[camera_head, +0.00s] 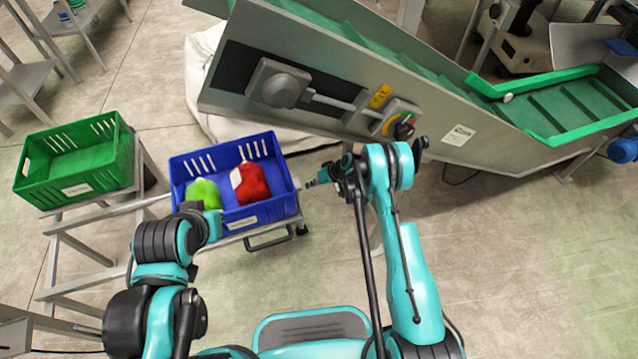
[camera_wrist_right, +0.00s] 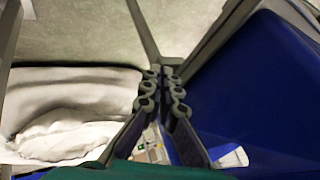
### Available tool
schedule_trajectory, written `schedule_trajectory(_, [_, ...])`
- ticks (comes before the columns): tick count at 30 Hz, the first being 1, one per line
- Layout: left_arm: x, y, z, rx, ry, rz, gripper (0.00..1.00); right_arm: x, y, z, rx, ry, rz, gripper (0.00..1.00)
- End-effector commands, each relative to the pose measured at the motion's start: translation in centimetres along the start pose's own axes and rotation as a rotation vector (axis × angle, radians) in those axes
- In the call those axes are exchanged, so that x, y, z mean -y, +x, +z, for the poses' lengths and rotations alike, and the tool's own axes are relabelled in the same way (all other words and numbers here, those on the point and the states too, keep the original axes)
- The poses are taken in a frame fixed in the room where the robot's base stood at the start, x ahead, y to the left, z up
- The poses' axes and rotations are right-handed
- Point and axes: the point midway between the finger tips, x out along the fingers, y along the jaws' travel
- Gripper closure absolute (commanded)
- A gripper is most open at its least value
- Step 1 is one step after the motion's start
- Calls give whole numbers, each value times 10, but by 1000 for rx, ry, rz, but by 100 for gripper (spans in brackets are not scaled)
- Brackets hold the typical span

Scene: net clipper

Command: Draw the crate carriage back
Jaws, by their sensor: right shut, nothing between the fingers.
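The blue crate (camera_head: 236,219) sits on the metal carriage (camera_head: 254,238), which has a dark handle (camera_head: 270,241) at its front. A green net bag (camera_head: 203,194) and a red net bag (camera_head: 252,184) lie inside the crate. My right gripper (camera_head: 309,184) is shut and empty, just off the crate's right side. In the right wrist view its fingers (camera_wrist_right: 162,90) meet, with the blue crate wall (camera_wrist_right: 265,95) to the right. My left arm reaches the crate's front left corner; its fingers are not clear there, and I cannot tell whether they touch the crate.
A green crate (camera_head: 75,189) stands to the left on a metal frame with rails (camera_head: 105,212). A conveyor with a control panel (camera_head: 330,100) rises behind my right gripper. A white sack (camera_head: 202,75) lies behind the blue crate. The floor right of my right arm is clear.

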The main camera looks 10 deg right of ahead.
Motion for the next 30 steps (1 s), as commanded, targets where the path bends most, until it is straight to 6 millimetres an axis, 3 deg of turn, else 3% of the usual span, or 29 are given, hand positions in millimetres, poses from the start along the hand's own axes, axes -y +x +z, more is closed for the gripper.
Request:
schedule_trajectory(1, [0, 5, 4, 0, 0, 0, 100, 4, 9, 1, 1, -3, -1, 100])
schedule_trajectory(9, [0, 13, 9, 0, 0, 0, 100, 32, 20, 0, 0, -1, -1, 100])
schedule_trajectory(24, [0, 13, 9, 0, 0, 0, 100, 37, 21, 0, 0, 0, -1, 100])
schedule_trajectory(30, [0, 13, 9, 0, 0, 0, 100, 54, 31, -1, 2, -4, -2, 100])
